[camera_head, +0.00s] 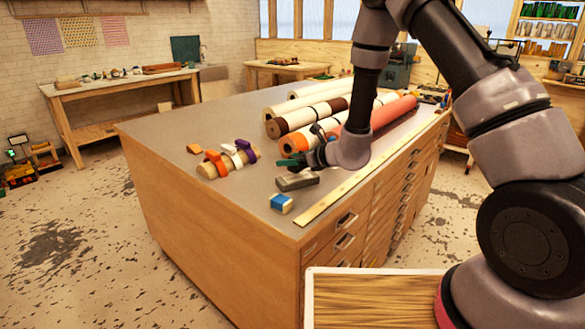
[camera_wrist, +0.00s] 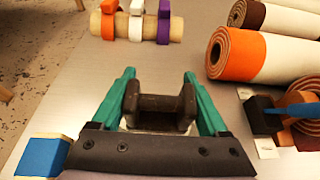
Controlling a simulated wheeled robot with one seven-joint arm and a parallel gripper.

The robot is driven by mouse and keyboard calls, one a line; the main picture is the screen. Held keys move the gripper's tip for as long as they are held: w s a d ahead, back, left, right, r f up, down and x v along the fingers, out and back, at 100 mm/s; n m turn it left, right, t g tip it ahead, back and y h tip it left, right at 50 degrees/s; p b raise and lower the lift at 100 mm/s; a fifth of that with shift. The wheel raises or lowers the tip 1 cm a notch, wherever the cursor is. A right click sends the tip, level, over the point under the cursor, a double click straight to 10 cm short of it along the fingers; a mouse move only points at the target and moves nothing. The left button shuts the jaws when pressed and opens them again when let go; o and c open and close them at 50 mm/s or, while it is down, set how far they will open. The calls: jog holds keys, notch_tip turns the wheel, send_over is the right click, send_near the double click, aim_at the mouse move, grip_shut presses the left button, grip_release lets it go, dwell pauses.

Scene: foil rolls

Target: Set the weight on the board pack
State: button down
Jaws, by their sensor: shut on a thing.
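The weight (camera_wrist: 158,103) is a dark, spool-shaped piece with a narrower middle. It sits between the green fingers of my gripper (camera_wrist: 160,92), which are shut on it in the wrist view. In the head view my gripper (camera_head: 289,162) is low over the front of the grey cabinet top, partly hidden by my arm. A small block with a blue band and pale ends (camera_wrist: 42,157), seemingly the board pack, lies left of my gripper; the head view shows it near the front corner (camera_head: 281,204). The weight looks apart from it.
A dark grey block shape (camera_head: 297,180) shows beside my gripper; what it is stays unclear. A tube with orange, white and purple clamps (camera_head: 228,160) lies at the left. Several rolls (camera_head: 305,117) lie behind. A pale ruler strip (camera_head: 335,203) runs along the right edge.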

jog(key=shift+f, duration=1.3)
jog(key=shift+f, duration=0.15)
grip_release()
